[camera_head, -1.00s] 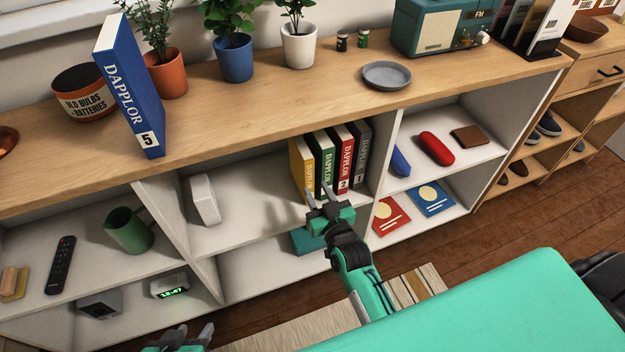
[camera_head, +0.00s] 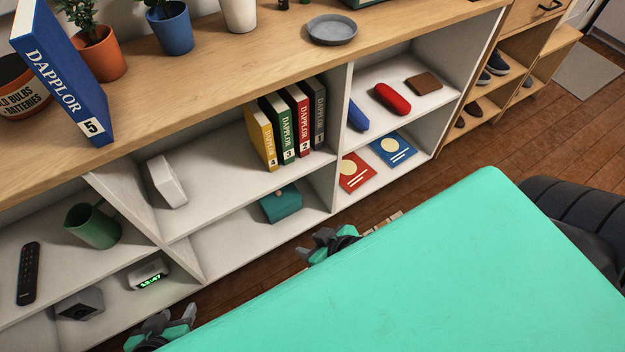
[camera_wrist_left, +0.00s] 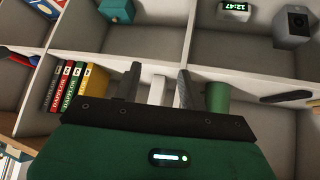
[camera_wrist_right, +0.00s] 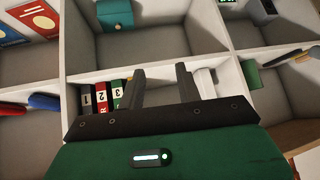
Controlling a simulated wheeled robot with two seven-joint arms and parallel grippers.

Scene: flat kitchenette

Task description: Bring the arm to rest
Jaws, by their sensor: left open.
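My left gripper (camera_head: 172,322) is at the bottom left of the head view, in front of the shelf unit and apart from it. In the left wrist view its two fingers (camera_wrist_left: 156,85) stand apart with nothing held between them. My right gripper (camera_head: 314,244) is in front of the lower shelves, partly hidden behind my green body. In the right wrist view its fingers (camera_wrist_right: 158,85) are apart and empty. Yellow (camera_head: 261,137), green (camera_head: 281,130), red (camera_head: 299,120) and grey (camera_head: 318,112) binders stand upright together on the upper shelf, clear of both grippers.
A blue binder (camera_head: 62,75) marked 5 stands on the countertop beside potted plants. The shelves hold a green mug (camera_head: 92,226), a remote (camera_head: 28,273), a clock (camera_head: 149,274) and a teal box (camera_head: 282,205). Wooden floor (camera_head: 480,155) shows at the right.

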